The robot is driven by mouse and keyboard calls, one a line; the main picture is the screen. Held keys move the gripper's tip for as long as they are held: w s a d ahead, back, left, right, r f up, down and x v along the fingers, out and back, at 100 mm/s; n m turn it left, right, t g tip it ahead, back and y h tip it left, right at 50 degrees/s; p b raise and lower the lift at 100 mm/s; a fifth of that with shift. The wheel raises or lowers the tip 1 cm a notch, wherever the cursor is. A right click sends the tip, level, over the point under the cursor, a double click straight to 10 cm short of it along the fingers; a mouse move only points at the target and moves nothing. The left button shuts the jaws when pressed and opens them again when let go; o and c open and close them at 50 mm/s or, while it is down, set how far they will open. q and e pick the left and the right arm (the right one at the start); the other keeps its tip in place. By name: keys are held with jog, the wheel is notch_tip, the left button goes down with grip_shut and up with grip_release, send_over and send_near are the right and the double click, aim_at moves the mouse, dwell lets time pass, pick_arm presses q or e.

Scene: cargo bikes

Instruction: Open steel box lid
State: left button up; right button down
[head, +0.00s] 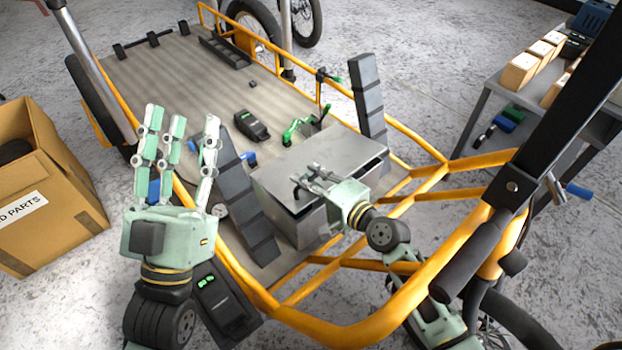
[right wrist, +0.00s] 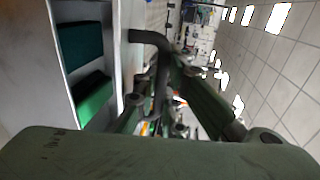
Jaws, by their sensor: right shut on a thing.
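The steel box (head: 277,207) stands on the near part of the cargo bike's bed. Its grey lid (head: 335,147) is tilted up a little, with a dark gap along the front and right edge. My right gripper (head: 308,180) is at the lid's front and is shut on the black lid handle (head: 297,190). The bent handle (right wrist: 152,42) also shows between the fingers in the right wrist view. Dark teal and green things (right wrist: 92,95) show there at the left. My left gripper (head: 180,125) is raised left of the box, fingers spread and empty.
Dark upright bars (head: 245,200) and (head: 369,100) flank the box. A green clamp (head: 297,130) and a black device (head: 252,125) lie behind it. The orange frame (head: 350,333) runs in front. A cardboard box (head: 45,190) stands left, and a grey table (head: 490,82) right.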

pick_arm(q)
jog(key=shift+w+f+g, duration=0.65)
jog(key=shift+f+g, duration=0.05)
jog(key=shift+f, duration=0.25)
